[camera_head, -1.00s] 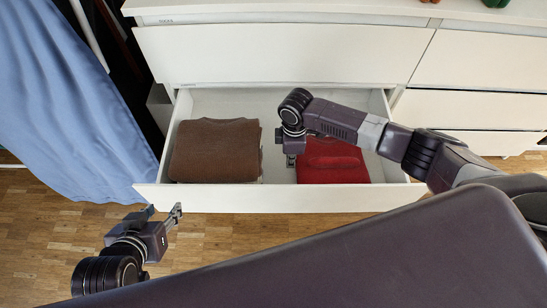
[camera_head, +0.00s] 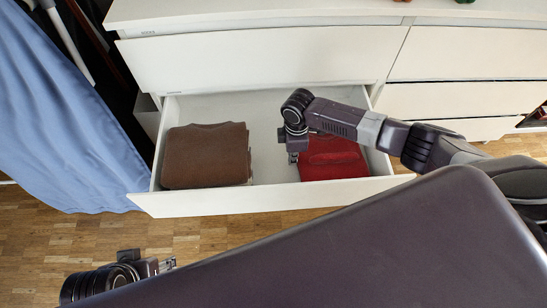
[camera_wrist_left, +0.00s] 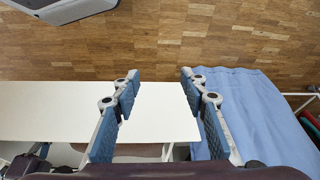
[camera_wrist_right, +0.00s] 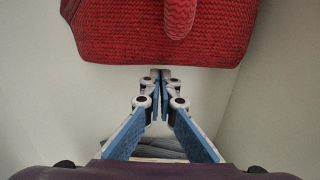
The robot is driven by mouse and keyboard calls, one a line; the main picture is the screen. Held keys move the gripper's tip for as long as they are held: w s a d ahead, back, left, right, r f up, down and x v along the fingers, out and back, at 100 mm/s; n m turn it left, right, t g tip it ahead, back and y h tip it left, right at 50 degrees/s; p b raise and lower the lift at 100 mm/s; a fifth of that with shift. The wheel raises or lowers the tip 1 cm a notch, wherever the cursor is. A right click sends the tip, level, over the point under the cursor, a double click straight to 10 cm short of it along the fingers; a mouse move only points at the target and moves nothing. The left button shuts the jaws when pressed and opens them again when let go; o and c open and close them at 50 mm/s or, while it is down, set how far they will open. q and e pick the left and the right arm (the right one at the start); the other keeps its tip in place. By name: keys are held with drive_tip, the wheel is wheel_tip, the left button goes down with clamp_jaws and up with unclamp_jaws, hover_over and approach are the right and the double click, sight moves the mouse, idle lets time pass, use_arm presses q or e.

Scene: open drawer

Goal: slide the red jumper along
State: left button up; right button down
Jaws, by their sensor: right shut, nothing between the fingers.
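The red jumper (camera_head: 335,160) lies folded in the right part of the open drawer (camera_head: 270,197). It also fills the top of the right wrist view (camera_wrist_right: 130,35). My right gripper (camera_head: 293,158) is down inside the drawer at the jumper's left side. Its fingers are shut and empty, with the tips at the jumper's edge in the right wrist view (camera_wrist_right: 160,74); whether they touch is hard to tell. My left gripper (camera_head: 172,264) is outside the drawer at the lower left, partly hidden by my body. Its fingers stand apart and empty in the left wrist view (camera_wrist_left: 160,76).
A brown folded garment (camera_head: 207,155) lies in the drawer's left part, with bare drawer floor between it and my right gripper. A blue cloth (camera_head: 60,120) hangs at the left. White closed drawer fronts (camera_head: 255,58) stand above and to the right.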

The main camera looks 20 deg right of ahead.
wheel_tip(320, 180, up, 11)
drive_tip(key=shift+r, duration=0.15)
